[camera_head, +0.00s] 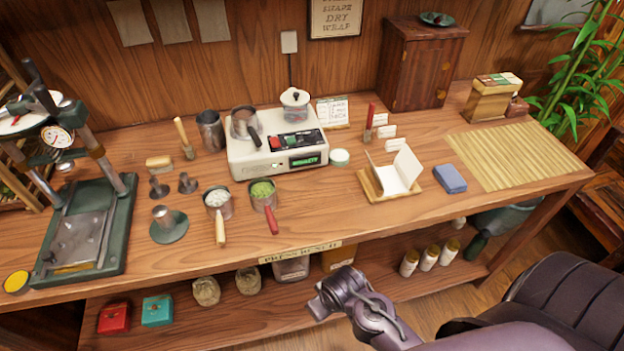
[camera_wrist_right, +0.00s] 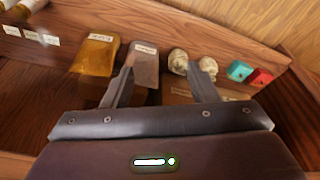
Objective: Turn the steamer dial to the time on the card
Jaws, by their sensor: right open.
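The white steamer unit (camera_head: 262,160) stands at the middle back of the bench, with a metal pot and a lidded jar on top. Its front has a green-lit display (camera_head: 305,161) and a small round part (camera_head: 276,165) that may be the dial; its setting is too small to read. A white card (camera_head: 332,112) with unreadable writing stands behind the unit's right side. My right gripper (camera_head: 320,303) is in front of the bench, below its top and well away from the steamer. In the right wrist view its fingers (camera_wrist_right: 160,74) are apart and empty. My left gripper is out of view.
Two handled cups (camera_head: 217,205) (camera_head: 264,196) stand in front of the steamer. A folded white paper (camera_head: 398,172) lies to the right, a press (camera_head: 85,225) at far left. The lower shelf (camera_head: 210,315) holds boxes, bundles and bottles (camera_head: 428,260). The bench's front edge is near my gripper.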

